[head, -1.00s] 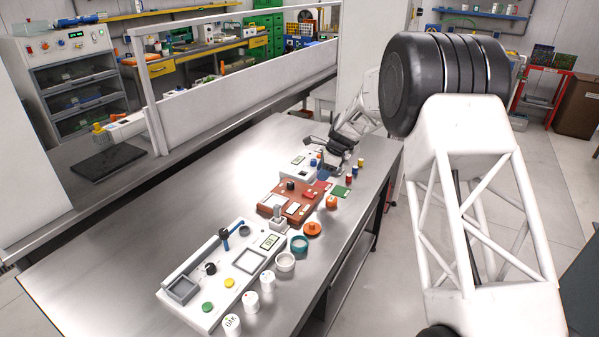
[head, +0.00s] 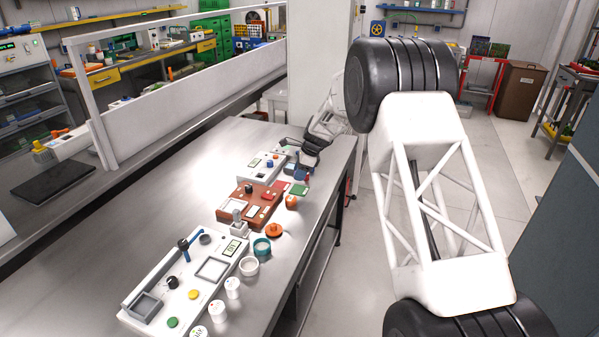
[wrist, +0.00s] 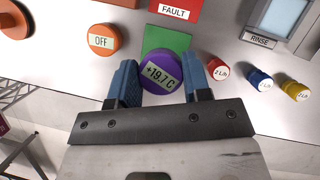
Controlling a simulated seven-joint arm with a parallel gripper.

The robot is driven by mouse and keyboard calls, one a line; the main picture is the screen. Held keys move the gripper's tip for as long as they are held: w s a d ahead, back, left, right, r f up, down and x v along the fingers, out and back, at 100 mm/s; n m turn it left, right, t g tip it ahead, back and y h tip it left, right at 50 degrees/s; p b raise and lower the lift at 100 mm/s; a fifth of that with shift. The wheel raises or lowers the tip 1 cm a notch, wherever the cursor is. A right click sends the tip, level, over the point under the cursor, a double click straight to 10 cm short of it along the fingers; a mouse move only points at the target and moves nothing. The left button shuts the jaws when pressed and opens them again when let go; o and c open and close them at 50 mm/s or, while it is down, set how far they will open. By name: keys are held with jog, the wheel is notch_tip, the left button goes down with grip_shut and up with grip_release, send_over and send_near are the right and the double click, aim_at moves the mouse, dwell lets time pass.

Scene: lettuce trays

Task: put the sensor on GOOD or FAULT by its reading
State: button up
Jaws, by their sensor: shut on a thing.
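The sensor (wrist: 162,73) is a round purple piece whose display reads +19.7 C in the wrist view. My gripper (wrist: 161,77) is shut on it, with one blue finger on each side. The sensor overlaps the near edge of a green pad (wrist: 168,37); I cannot tell whether it is raised or touching. A red FAULT label (wrist: 174,9) lies beyond the green pad. In the head view my gripper (head: 304,166) is over the far part of the bench, near the green pad (head: 300,190). I cannot make out a GOOD label.
An orange piece reading OFF (wrist: 103,40) is left of the sensor. Red (wrist: 218,70), blue (wrist: 259,79) and yellow (wrist: 296,90) vials stand to the right. A RINSE label (wrist: 262,40) is at upper right. A white panel (head: 185,275) lies nearer on the bench (head: 130,220).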

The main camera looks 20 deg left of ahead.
jog(key=shift+f, duration=2.55)
jog(key=shift+f, duration=0.3)
jog(key=o, duration=1.1)
jog(key=shift+c, duration=0.2)
jog(key=shift+r, duration=3.75)
jog(key=shift+r, duration=0.15)
notch_tip(320, 180, up, 13)
send_over(299, 190)
jog(key=shift+w+d, duration=0.1)
